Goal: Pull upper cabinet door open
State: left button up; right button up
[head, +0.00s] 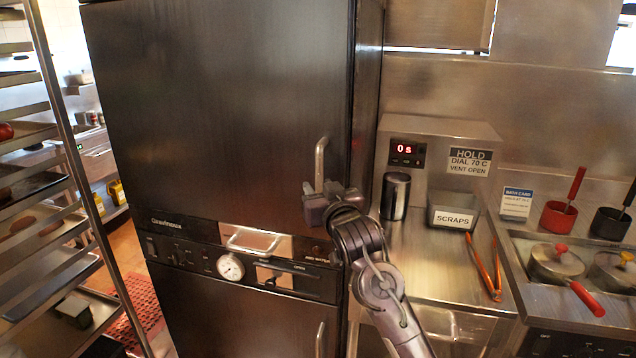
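The upper cabinet door (220,110) is a large dark steel panel that looks shut. Its vertical bar handle (320,163) is near the door's right edge. My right gripper (314,192) is at the lower end of this handle, its arm coming up from the bottom right. I cannot tell whether its fingers are around the handle or only beside it, or whether they are open. My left gripper is not in view.
Below the door is a control panel with a dial (230,267) and a horizontal bar (254,241). A tray rack (45,120) stands at the left. On the right counter are a steel canister (395,196), a scraps bin (455,211), tongs (484,268) and lidded pots (556,262).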

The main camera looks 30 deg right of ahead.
jog(key=shift+w+d, duration=0.2)
jog(key=shift+w, duration=0.25)
jog(key=shift+c, duration=0.3)
grip_shut()
